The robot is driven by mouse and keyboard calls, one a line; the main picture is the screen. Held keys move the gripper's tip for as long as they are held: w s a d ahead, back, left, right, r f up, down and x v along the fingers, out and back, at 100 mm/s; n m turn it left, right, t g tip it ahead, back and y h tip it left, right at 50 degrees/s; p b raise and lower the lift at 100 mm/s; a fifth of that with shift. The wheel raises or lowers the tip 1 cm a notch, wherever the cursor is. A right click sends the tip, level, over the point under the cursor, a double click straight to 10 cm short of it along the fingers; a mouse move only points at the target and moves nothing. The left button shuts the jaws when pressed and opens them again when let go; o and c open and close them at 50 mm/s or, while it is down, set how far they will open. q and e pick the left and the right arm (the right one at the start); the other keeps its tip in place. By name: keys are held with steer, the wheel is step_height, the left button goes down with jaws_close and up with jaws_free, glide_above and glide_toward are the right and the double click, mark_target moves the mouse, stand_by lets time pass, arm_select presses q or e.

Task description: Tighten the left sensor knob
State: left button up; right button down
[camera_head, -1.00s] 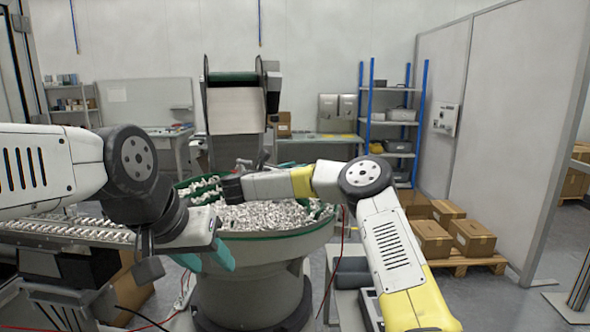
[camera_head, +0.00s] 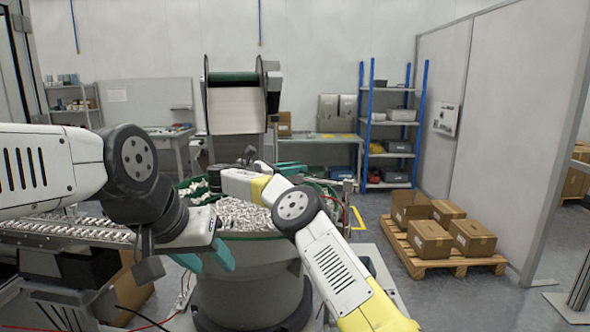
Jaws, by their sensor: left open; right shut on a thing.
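My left gripper (camera_head: 207,258) hangs at the left front of the feeder bowl (camera_head: 262,237), its teal fingers apart and empty. My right arm reaches in from the lower right across the bowl. My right gripper (camera_head: 292,168), with teal fingers, is at the bowl's far side, pointing right. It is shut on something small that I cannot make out. The left sensor knob cannot be told apart; small fittings (camera_head: 347,190) stand at the bowl's right rim, just right of the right gripper.
White caps (camera_head: 240,213) fill the bowl. A track of caps (camera_head: 70,230) runs off to the left. Boxes on a pallet (camera_head: 440,262) and a blue shelf (camera_head: 392,130) are at the right. The floor between bowl and pallet is free.

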stand_by(0.4)
steer(key=c, duration=1)
jaws_free()
steer(key=shift+d, duration=0.1)
steer(key=shift+n+t+y, duration=0.3)
steer(key=shift+n+t, duration=0.1)
steer(key=shift+t, duration=0.2)
